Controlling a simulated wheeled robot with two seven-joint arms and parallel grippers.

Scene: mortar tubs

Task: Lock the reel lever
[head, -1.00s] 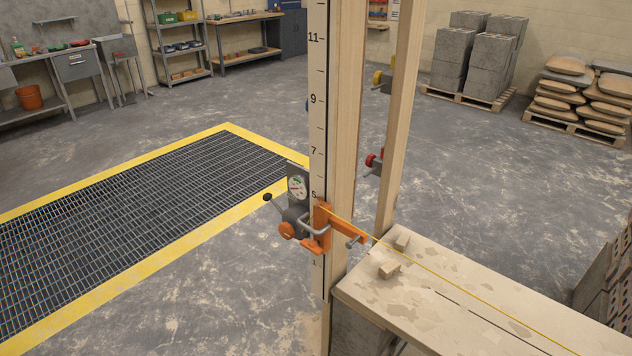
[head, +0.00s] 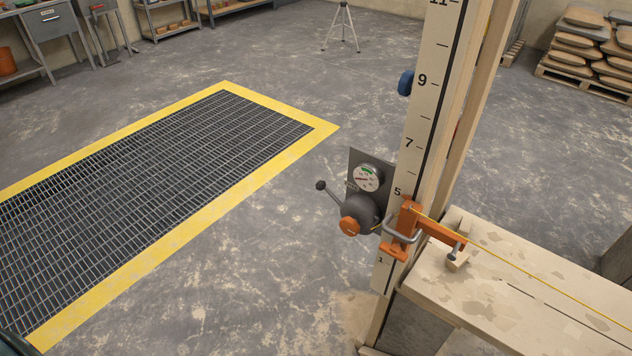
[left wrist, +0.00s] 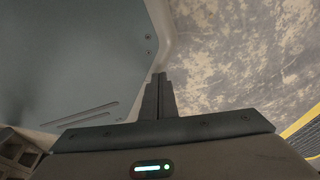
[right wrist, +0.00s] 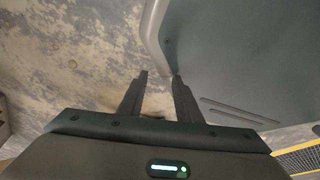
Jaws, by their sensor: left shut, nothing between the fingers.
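The reel (head: 360,212) is a dark grey drum in front of a grey plate, on the left side of the numbered wooden pole in the head view. Its lever (head: 332,193) sticks out up and left and ends in a black ball knob (head: 320,185). An orange knob (head: 349,227) is at the drum's lower front. A round gauge (head: 366,177) sits above the drum. My left gripper (left wrist: 158,78) is shut and empty in the left wrist view. My right gripper (right wrist: 160,76) is open and empty in the right wrist view. Neither gripper shows in the head view.
An orange clamp (head: 400,245) sits on the pole (head: 413,160) beside the reel. A yellow line (head: 520,268) runs from it over the block wall's top (head: 475,298). A floor grating (head: 150,190) with yellow border lies left. Floor between grating and reel is clear.

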